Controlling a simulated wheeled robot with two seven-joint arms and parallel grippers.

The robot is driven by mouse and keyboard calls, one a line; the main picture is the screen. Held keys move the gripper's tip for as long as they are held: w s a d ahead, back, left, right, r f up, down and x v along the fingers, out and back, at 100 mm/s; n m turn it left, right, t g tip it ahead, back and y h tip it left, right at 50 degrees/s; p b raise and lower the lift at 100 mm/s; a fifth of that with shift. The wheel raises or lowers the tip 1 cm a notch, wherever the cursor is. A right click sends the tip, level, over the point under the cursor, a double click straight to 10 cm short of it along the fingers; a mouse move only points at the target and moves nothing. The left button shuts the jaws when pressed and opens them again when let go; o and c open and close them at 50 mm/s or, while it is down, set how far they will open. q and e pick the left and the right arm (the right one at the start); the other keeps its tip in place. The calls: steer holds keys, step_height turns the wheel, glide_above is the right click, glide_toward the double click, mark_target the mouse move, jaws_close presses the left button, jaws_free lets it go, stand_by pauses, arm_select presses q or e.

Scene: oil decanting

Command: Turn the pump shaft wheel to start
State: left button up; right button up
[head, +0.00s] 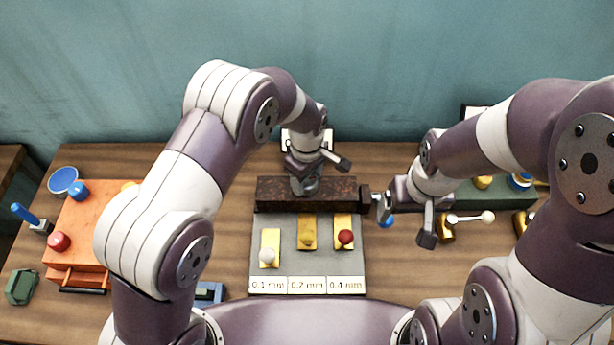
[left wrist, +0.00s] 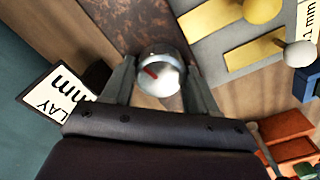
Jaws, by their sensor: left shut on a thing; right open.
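I cannot pick out the pump shaft wheel for certain. A dark rusty bar (head: 335,193) lies across the back of a grey plate, with a dark stub (head: 365,198) at its right end. My left gripper (head: 305,184) is over the bar's middle, shut on a round silver dial (left wrist: 157,76) with a red mark. In the left wrist view the dial is between the fingers, against the rusty bar. My right gripper (head: 405,220) is open by the bar's right end, near the stub. A small blue knob (head: 386,223) shows between its fingers, partly hidden.
The grey plate (head: 285,226) bears brass strips with coloured knobs and thickness labels. An orange box (head: 85,225) stands left. Right are a green block (head: 475,194) and brass fittings, one with a white-tipped lever (head: 470,218). A lettered white card (left wrist: 52,92) stands behind the bar.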

arm_select(q)
steer(key=n, duration=1)
steer(key=shift+n, duration=2.4)
steer(key=o, duration=1.1)
steer(key=shift+c, duration=0.2)
steer(key=shift+r, duration=0.1)
step_height(320, 180, up, 13)
steer(key=b, duration=0.1)
steer(key=shift+f, duration=0.2)
